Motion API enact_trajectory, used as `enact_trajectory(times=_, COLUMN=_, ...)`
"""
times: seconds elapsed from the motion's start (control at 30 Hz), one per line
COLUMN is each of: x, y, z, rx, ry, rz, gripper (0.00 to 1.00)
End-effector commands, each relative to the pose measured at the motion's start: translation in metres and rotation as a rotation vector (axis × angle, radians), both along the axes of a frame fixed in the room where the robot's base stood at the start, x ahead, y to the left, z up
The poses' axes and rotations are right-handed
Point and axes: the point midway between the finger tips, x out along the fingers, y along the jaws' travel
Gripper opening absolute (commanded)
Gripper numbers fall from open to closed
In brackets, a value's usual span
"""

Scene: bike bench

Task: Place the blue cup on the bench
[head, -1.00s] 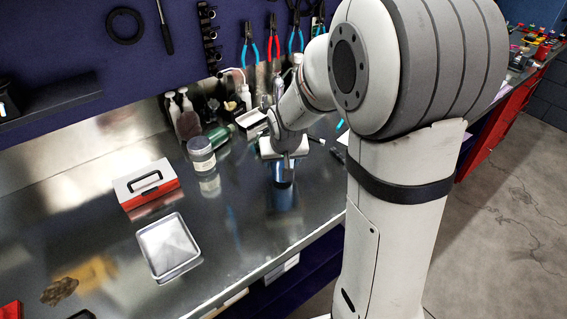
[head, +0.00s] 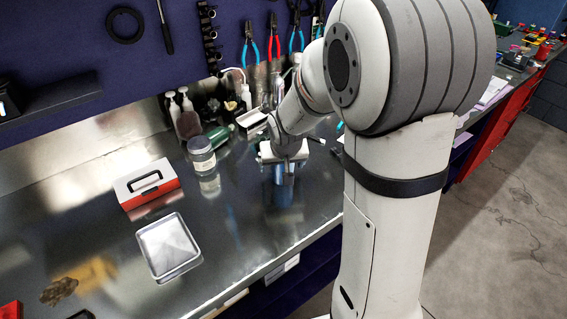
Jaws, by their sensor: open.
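The blue cup (head: 284,181) stands upright on the metal bench (head: 232,240), right of the glass jar. My gripper (head: 283,172) is right at the cup, pointing down, with its jaws open. The gripper hides the cup's upper part, and I cannot tell whether a finger still touches it. A bluish reflection shows on the bench below the cup.
A jar (head: 201,155) and a green bottle (head: 220,137) stand behind to the left. A red and white toolbox (head: 147,184) and a metal tray (head: 168,247) are farther left. Pliers (head: 273,45) hang on the back wall.

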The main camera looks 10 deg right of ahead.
Motion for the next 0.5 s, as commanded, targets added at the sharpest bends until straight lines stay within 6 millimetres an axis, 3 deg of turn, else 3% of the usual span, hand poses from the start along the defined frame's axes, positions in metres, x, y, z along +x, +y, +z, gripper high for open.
enact_trajectory(times=0.17, x=-0.003, y=0.0, z=0.012, rx=0.0, ry=-0.003, rz=-0.001, gripper=0.84)
enact_trajectory(times=0.5, x=-0.03, y=0.002, z=0.071, rx=0.0, ry=-0.006, rz=-0.001, gripper=0.84)
